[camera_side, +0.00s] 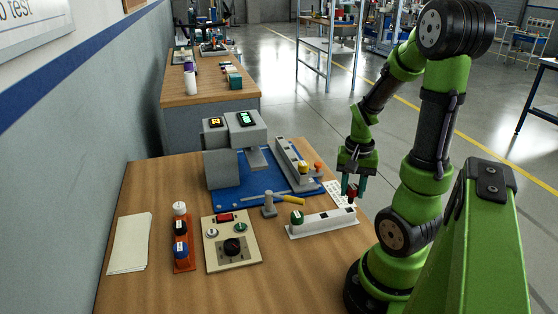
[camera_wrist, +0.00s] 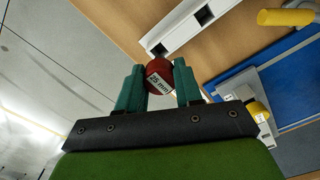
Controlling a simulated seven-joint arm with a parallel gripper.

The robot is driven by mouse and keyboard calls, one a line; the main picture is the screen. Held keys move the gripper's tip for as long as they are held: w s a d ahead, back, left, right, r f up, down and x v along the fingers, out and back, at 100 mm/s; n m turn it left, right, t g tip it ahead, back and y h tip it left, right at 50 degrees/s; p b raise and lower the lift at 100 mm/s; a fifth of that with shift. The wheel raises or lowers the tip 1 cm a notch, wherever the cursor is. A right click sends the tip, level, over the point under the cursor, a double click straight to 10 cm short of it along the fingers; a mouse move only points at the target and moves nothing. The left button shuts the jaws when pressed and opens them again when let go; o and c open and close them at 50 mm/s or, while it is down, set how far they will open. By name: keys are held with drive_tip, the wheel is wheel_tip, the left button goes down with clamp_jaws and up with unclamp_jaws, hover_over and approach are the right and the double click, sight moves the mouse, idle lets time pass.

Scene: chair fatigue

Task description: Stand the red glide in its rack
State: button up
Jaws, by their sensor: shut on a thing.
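My gripper (camera_side: 354,184) is shut on the red glide (camera_side: 351,191), above the right end of the table. In the wrist view the red glide (camera_wrist: 158,84) sits between the two teal fingers (camera_wrist: 158,72), with a white "25 mm" label facing the camera. The white rack (camera_side: 322,226) lies on the table in front and to the left of the gripper. A green glide (camera_side: 297,217) stands at its left end. The wrist view shows the rack (camera_wrist: 182,31) with two dark square openings; the glide's end overlaps the nearer one in the picture, and the height gap cannot be told.
A blue mat (camera_side: 230,197) bears a grey machine (camera_side: 222,168) and a pale rail (camera_side: 290,158). A control box (camera_side: 220,256) and an orange rack (camera_side: 183,264) of glides stand left. A perforated white piece (camera_side: 338,188) lies near the gripper.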

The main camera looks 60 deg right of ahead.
sight(350, 203)
drive_tip(key=shift+f, duration=0.65)
drive_tip(key=shift+f, duration=1.7)
idle(0.7)
drive_tip(key=o, duration=1.1)
drive_tip(key=shift+c, duration=0.2)
wheel_tip(350, 203, up, 17)
drive_tip(key=shift+d+f, duration=0.1)
